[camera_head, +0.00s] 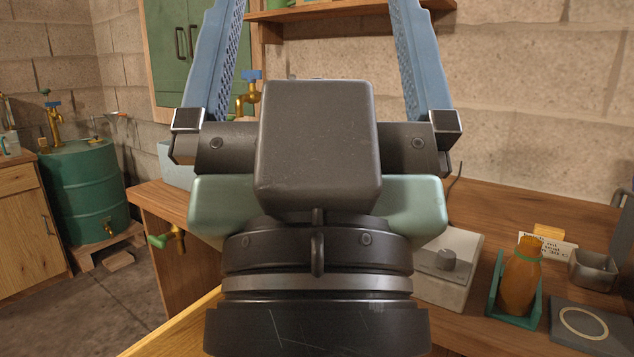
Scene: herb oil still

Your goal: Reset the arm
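My gripper (318,30) fills the middle of the head view, close to the camera and pointing up. Its two blue fingers stand wide apart at left and right and lean inward toward the top. The fingertips are cut off by the top edge. I see nothing held between the visible parts of the fingers; the wall and shelf show through the gap. My dark wrist and gripper body hide the middle of the workbench (545,208).
On the bench at right are a grey box with a knob (462,240), an amber bottle (522,280) in a green holder, a metal tin (592,268) and a dark pad with a ring (590,332). A green drum (85,195) stands left. A wooden shelf (345,13) hangs behind.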

